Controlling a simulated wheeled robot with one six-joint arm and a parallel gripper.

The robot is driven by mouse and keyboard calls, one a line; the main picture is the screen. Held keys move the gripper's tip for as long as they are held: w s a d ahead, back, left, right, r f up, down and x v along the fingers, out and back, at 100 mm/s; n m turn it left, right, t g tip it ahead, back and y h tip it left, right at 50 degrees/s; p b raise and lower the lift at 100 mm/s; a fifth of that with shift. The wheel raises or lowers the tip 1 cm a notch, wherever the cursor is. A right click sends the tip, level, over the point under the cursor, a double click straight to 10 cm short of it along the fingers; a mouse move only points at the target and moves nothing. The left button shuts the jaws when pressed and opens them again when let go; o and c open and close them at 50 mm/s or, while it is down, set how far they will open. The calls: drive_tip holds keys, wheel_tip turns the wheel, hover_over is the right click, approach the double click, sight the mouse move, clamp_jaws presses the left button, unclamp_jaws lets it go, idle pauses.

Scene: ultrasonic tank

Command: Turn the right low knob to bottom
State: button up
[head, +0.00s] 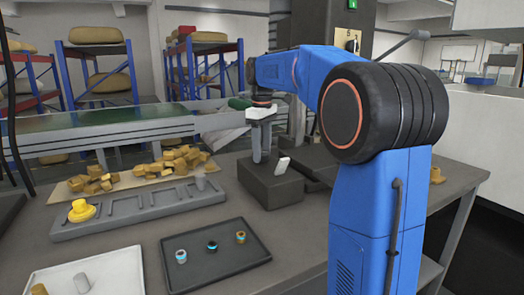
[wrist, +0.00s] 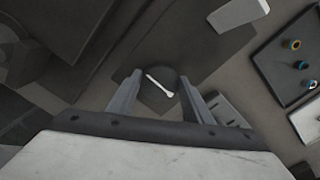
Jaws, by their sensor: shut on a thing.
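My gripper (wrist: 157,100) points down, with one finger on each side of a dark round knob (wrist: 157,99) in the wrist view. It is shut on this knob. A white pointer mark on the knob runs slantwise from upper left to lower right, its wider end at lower right. In the head view my gripper (head: 261,158) is at the dark block (head: 270,190) on the bench; the knob is hidden there. I cannot tell from these views which knob position this is on the panel.
A white lever-like piece (head: 282,165) stands up from the block close to my gripper; it also shows in the wrist view (wrist: 238,13). A dark tray (head: 215,270) with three small rings lies in front. A grey rack (head: 140,211) and yellow blocks (head: 185,158) are to the left.

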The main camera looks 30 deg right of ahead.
drive_tip(key=o, duration=1)
drive_tip(key=shift+o, duration=0.2)
drive_tip(key=shift+r, duration=0.1)
wheel_tip(320, 180, up, 17)
drive_tip(key=shift+r, duration=0.15)
